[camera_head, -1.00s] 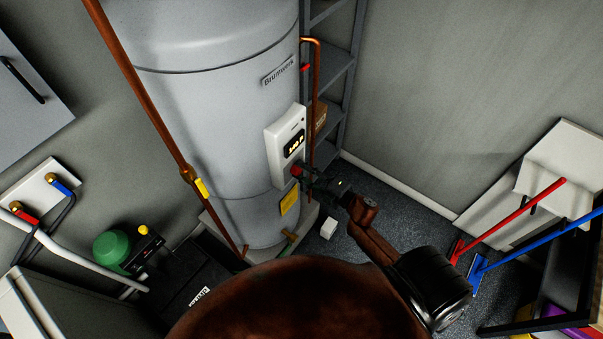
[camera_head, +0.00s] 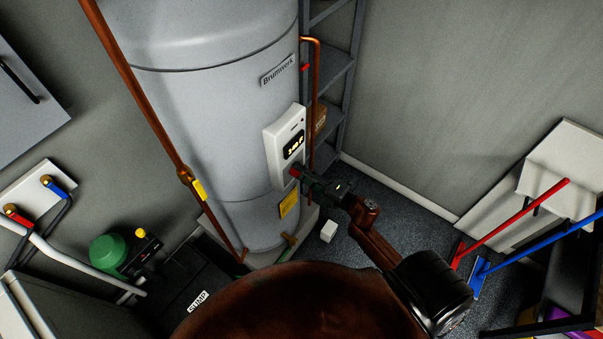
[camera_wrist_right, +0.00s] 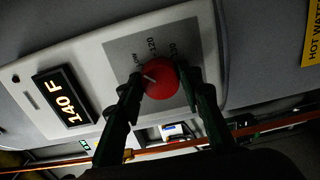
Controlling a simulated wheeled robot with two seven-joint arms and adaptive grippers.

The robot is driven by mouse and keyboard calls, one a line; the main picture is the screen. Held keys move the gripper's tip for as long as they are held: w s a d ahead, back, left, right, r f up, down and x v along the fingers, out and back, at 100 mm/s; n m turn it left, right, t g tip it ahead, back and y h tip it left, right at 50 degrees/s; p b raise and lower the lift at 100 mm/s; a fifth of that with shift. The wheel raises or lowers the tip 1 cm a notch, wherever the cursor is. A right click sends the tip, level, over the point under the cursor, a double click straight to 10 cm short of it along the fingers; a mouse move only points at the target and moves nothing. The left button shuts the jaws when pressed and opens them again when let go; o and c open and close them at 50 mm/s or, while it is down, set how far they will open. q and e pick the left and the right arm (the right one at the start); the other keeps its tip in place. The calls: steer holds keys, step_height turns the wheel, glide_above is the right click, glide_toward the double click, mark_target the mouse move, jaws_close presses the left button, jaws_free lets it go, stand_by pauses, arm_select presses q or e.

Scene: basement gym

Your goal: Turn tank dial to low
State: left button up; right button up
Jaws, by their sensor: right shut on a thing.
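The grey tank (camera_head: 215,95) stands against the wall in the head view, with a white control panel (camera_head: 279,157) on its side. The panel's lit display shows in the wrist view (camera_wrist_right: 65,98) and reads 140 F. The red dial (camera_wrist_right: 163,80) is on the panel's grey scale plate, with a white pointer mark; a "120" marking is legible beside it, other markings are partly hidden. My right gripper (camera_wrist_right: 166,92) is shut on the dial, a finger on each side. In the head view the right gripper (camera_head: 302,176) reaches the panel's lower edge and mostly hides the dial.
A copper pipe (camera_head: 150,105) runs down in front of the tank, and a thinner one (camera_head: 315,105) stands right of the panel. Grey shelving (camera_head: 340,75) is behind it. A black sump cover (camera_head: 185,270) and green pump (camera_head: 108,250) are at lower left. Open floor (camera_head: 385,190) lies right.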

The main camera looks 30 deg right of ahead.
steer(key=shift+f, duration=0.1)
steer(key=o, duration=1.2)
steer(key=shift+c, duration=0.2)
steer(key=v, duration=1.2)
